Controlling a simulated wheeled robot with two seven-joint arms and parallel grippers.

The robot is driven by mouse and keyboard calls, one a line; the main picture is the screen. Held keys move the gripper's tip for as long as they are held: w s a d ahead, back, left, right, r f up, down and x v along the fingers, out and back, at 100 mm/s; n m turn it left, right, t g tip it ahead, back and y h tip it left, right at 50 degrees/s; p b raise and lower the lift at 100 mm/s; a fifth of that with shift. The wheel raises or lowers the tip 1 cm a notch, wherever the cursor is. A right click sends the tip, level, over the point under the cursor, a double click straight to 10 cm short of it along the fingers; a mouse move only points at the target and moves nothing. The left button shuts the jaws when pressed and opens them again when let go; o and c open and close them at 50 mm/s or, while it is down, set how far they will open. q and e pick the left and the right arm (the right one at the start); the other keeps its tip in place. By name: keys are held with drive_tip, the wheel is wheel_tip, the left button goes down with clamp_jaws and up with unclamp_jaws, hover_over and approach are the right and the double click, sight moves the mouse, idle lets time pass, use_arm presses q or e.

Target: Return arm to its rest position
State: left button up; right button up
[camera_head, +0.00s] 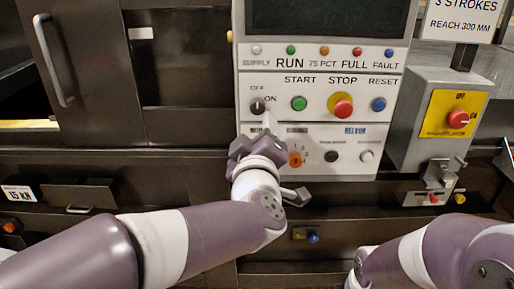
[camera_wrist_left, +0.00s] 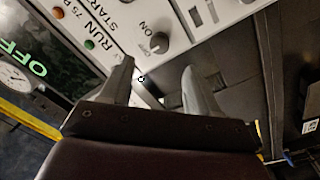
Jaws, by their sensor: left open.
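My left arm (camera_head: 215,235) reaches in from the lower left to the front of the control panel (camera_head: 242,75). My left gripper (camera_head: 266,130) is just below the black OFF/ON knob (camera_head: 257,105) in the head view. In the left wrist view the two fingers of this gripper (camera_wrist_left: 158,78) stand apart with nothing between them. The knob (camera_wrist_left: 159,42) shows beyond the fingertips, apart from them. My right arm (camera_head: 430,255) is at the lower right; its gripper is not visible.
The panel has a green START button (camera_head: 299,103), a red STOP button (camera_head: 342,106) and an orange selector (camera_head: 295,160) close to my left wrist. A grey box with a red knob (camera_head: 458,119) stands right of it. A door handle (camera_head: 53,60) sticks out at left.

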use_arm(q)
drive_tip(key=s, duration=0.2)
drive_tip(key=shift+s+f, duration=0.1)
drive_tip(key=shift+s, duration=0.2)
drive_tip(key=s+d+f+m+g+h, duration=0.4)
drive_tip(key=d+f+m+g+h, duration=0.3)
drive_tip(key=f, duration=0.4)
drive_tip(key=s+a+f+m+g+y, duration=0.2)
drive_tip(key=s+a+f+m+g, duration=0.15)
drive_tip(key=f, duration=0.45)
drive_tip(key=s+a+f+g+y, duration=0.2)
drive_tip(key=a+f, duration=0.4)
drive_tip(key=a, duration=0.5)
drive_tip(key=s+a+f+n+g+y, duration=0.1)
drive_tip(key=s+a+f+g+y, duration=0.2)
drive_tip(key=s+a+f, duration=0.3)
drive_tip(key=a+g, duration=0.1)
drive_tip(key=a, duration=0.3)
drive_tip(key=shift+s+a+f, duration=0.15)
drive_tip(key=shift+s+a, duration=0.1)
drive_tip(key=shift+a, duration=0.1)
